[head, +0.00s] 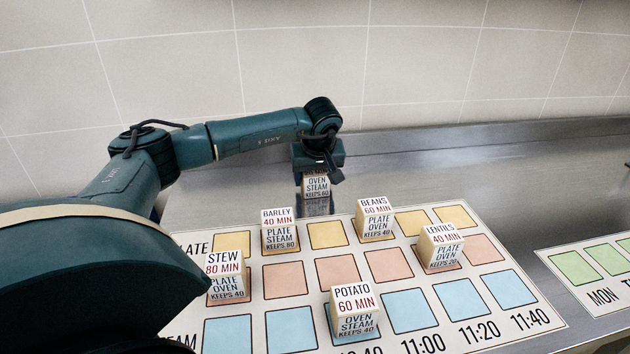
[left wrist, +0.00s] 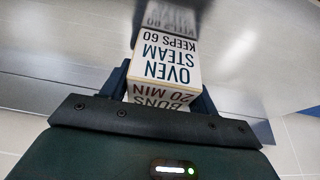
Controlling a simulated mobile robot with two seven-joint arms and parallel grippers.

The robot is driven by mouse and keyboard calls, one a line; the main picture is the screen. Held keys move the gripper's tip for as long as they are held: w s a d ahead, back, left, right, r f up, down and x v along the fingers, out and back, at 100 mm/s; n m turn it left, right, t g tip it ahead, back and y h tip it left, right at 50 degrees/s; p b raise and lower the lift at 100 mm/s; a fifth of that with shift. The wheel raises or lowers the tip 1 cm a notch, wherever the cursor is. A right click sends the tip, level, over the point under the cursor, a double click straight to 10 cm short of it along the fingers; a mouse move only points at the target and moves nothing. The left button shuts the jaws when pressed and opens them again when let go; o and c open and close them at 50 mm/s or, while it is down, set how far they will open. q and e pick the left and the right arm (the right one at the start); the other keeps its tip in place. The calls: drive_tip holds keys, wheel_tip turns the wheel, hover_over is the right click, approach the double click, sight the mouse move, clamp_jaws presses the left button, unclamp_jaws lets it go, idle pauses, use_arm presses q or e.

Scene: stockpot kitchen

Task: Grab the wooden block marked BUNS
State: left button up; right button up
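The wooden block marked BUNS (head: 316,187) is below my left gripper (head: 318,174), behind the printed board. In the left wrist view the block (left wrist: 165,66) shows OVEN STEAM KEEPS 60 on one face and 20 MIN on its top, whose name line is partly hidden by the gripper body. The fingers of my left gripper (left wrist: 164,88) lie against both sides of the block, with no visible gap. The block's reflection shows directly below it in the steel counter; I cannot tell whether it touches the counter. My right gripper is not in view.
The printed board (head: 522,338) carries blocks marked BARLEY (head: 280,231), BEANS (head: 374,219), LENTILS (head: 439,246), STEW (head: 226,276) and POTATO (head: 354,310). A second board (head: 577,268) lies at right. The steel counter (head: 500,165) behind the boards is clear. A tiled wall (head: 420,60) stands behind.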

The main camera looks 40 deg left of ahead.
use_arm(q)
drive_tip(key=c, duration=0.6)
drive_tip(key=shift+r, duration=0.15)
